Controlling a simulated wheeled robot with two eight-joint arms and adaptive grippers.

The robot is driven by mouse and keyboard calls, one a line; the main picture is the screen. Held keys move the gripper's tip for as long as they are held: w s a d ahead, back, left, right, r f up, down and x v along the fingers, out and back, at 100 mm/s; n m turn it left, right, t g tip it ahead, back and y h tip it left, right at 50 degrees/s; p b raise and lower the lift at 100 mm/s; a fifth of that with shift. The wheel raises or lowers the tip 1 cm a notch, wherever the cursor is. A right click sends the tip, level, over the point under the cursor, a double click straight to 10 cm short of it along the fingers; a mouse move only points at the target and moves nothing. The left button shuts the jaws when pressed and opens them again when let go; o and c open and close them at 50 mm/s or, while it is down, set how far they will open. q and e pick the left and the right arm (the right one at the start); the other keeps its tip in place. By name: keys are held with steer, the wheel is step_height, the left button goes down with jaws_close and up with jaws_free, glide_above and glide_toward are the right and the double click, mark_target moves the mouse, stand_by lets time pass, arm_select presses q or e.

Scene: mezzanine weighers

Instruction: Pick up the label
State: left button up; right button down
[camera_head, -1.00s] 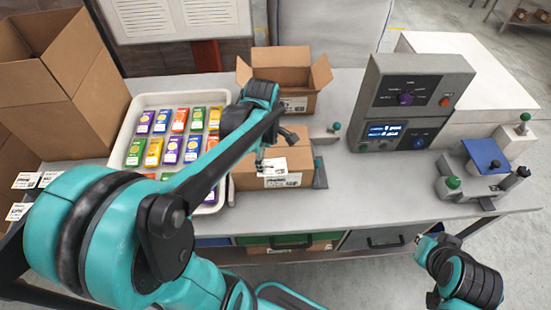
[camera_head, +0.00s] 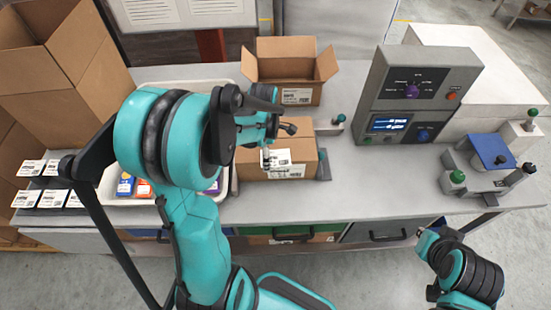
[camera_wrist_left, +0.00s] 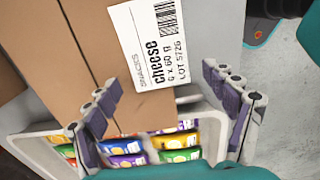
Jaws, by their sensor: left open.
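A white printed label (camera_wrist_left: 158,60), reading "cheese", lies against a brown box in the left wrist view. In the head view, the small closed brown box (camera_head: 300,152) stands mid-table, with white label patches on its top and front. My left gripper (camera_head: 268,152) is over this box at its label side. In the left wrist view, the fingers of my left gripper (camera_wrist_left: 168,112) are open, one on each side of the label's lower part. I cannot tell whether they touch it.
Several white labels (camera_head: 30,168) lie on dark holders at left, beside a tall open carton (camera_head: 90,85). My left arm hides most of the white tray (camera_head: 226,72) of coloured packets.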

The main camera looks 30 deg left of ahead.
arm_select(q)
steer(key=shift+f+b, duration=0.2)
steer(key=shift+b, duration=0.1)
stand_by(0.4)
steer(key=c, duration=0.8)
